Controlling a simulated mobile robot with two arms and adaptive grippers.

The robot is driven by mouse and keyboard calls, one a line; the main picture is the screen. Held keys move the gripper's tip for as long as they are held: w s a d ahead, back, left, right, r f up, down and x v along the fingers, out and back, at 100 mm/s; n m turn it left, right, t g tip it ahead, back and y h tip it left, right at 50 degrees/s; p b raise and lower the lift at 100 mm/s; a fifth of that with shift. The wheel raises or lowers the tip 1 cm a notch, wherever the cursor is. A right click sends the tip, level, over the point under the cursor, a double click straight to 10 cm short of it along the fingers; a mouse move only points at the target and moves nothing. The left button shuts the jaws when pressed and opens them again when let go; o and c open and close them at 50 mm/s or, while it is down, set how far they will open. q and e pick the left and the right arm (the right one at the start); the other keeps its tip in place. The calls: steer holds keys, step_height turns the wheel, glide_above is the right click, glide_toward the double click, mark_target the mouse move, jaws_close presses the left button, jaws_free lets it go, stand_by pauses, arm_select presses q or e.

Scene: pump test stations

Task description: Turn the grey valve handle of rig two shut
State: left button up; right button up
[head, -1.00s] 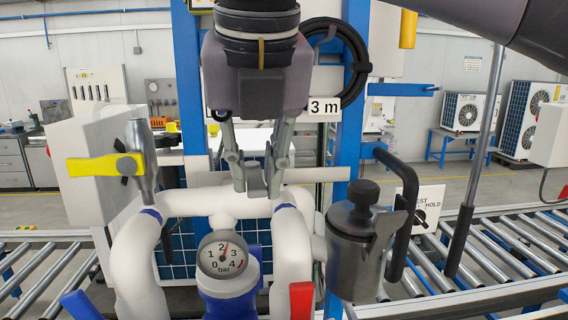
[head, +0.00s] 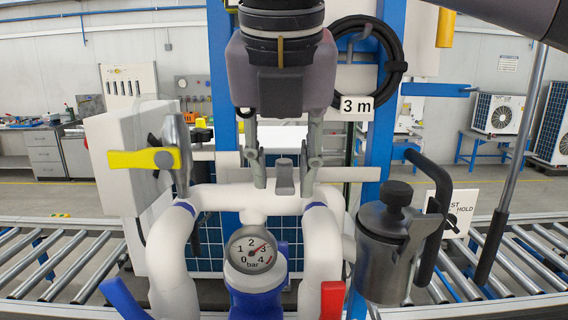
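A grey valve handle (head: 285,178) stands upright in front of the white pipework (head: 230,198), seen narrow side on, just above the blue-bodied pressure gauge (head: 251,250). The gauge needle points between 2 and 3. My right gripper (head: 285,184) hangs down from the top, its two fingers spread to either side of the handle. A gap shows between the handle and each finger, so it is open and not holding it. The handle's lower mount is partly hidden by pipe. My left gripper is not in view. No rig number is readable.
A yellow handle (head: 140,158) is on the left, a blue lever (head: 124,299) and a red lever (head: 332,299) are below. A metal canister with black handle (head: 385,250) stands close on the right. Roller conveyors (head: 50,265) run at both sides.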

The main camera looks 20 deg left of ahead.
steer(key=shift+o, duration=0.5)
steer(key=shift+d+r, duration=0.1)
steer(key=shift+r, duration=0.05)
steer(key=v, duration=1.1)
steer(key=shift+s+r, duration=0.3)
